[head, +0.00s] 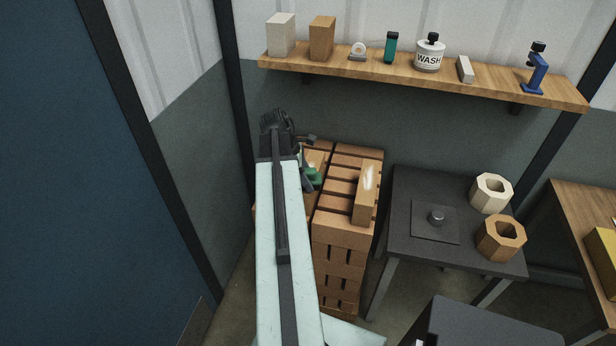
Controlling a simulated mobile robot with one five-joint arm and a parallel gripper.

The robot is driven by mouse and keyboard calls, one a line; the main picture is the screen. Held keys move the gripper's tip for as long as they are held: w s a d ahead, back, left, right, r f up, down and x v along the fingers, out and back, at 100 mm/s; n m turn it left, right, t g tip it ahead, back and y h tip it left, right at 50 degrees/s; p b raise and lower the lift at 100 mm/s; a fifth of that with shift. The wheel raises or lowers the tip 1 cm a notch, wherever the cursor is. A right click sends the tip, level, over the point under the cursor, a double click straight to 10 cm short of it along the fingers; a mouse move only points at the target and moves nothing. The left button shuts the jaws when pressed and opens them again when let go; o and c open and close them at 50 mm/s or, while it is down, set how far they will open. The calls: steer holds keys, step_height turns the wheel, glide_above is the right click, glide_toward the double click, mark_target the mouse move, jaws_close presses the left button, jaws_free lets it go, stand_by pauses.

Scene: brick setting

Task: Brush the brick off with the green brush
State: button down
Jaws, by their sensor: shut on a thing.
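The brick (363,206) stands on edge on the right part of a brick stack, with a whitish patch on its upper face. The green brush (314,180) shows in part at the far end of my arm, left of the brick and apart from it. My gripper (308,165) is shut on the brush; my arm hides much of the gripper and part of the brush.
The brick stack (338,233) stands against the back wall. A dark table (400,255) to its right holds a plate with a knob and two hollow blocks. A wooden shelf (390,80) with several items hangs above. A wooden bench (575,215) is far right.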

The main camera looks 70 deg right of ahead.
mark_target(320, 163)
steer(key=shift+w+d, duration=0.15)
steer(key=shift+d, duration=0.9)
steer(key=shift+w+d, duration=0.15)
steer(key=shift+d, duration=0.85)
steer(key=shift+w+d, duration=0.2)
steer(key=shift+d, duration=1.15)
steer(key=shift+w+d, duration=0.15)
steer(key=shift+d, duration=1.15)
steer(key=shift+w+d, duration=0.2)
steer(key=shift+d, duration=1.15)
step_height(320, 163, up, 6)
steer(key=p, duration=0.6)
steer(key=shift+a, duration=0.1)
steer(key=shift+r, duration=0.1)
step_height(320, 163, up, 3)
steer(key=p, duration=0.3)
